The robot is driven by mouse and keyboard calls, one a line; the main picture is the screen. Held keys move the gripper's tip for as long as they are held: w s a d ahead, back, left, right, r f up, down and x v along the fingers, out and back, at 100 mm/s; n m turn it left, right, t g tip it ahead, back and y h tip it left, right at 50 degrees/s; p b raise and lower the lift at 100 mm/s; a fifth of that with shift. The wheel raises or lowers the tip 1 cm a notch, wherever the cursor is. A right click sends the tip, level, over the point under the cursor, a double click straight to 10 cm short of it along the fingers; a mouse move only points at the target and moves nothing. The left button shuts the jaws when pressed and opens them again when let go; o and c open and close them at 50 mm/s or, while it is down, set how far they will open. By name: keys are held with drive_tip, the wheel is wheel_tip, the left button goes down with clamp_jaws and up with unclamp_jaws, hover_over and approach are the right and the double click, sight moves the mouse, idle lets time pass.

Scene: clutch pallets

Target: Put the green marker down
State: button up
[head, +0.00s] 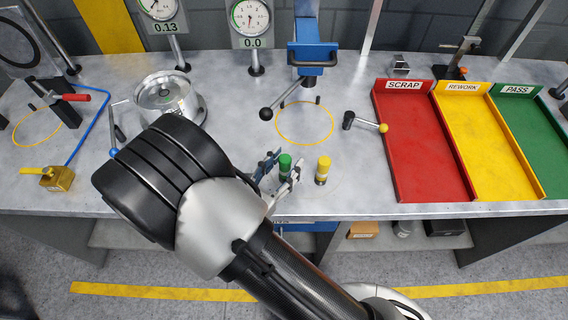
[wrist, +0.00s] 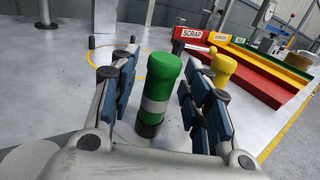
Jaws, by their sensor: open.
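The green marker (head: 285,168) stands upright on the metal bench near its front edge. In the wrist view the green marker (wrist: 159,92) shows a green top, a pale band and a dark base resting on the bench. My gripper (head: 278,170) is open around it, with one finger on each side. In the wrist view my gripper (wrist: 158,95) shows gaps between the marker and both finger pads. A yellow marker (head: 323,170) stands upright just to the right, outside the fingers; it also shows in the wrist view (wrist: 222,70).
Red SCRAP (head: 420,165), yellow REWORK (head: 478,140) and green PASS (head: 530,130) trays lie at the right. A blue press (head: 312,58) stands behind the markers, beyond a yellow circle. A round metal fixture (head: 168,97) is at the left. Bench space right of the yellow marker is clear.

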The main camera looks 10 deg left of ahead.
drive_tip(key=shift+r, duration=0.25)
drive_tip(key=p+v, duration=0.3)
drive_tip(key=v, duration=0.9)
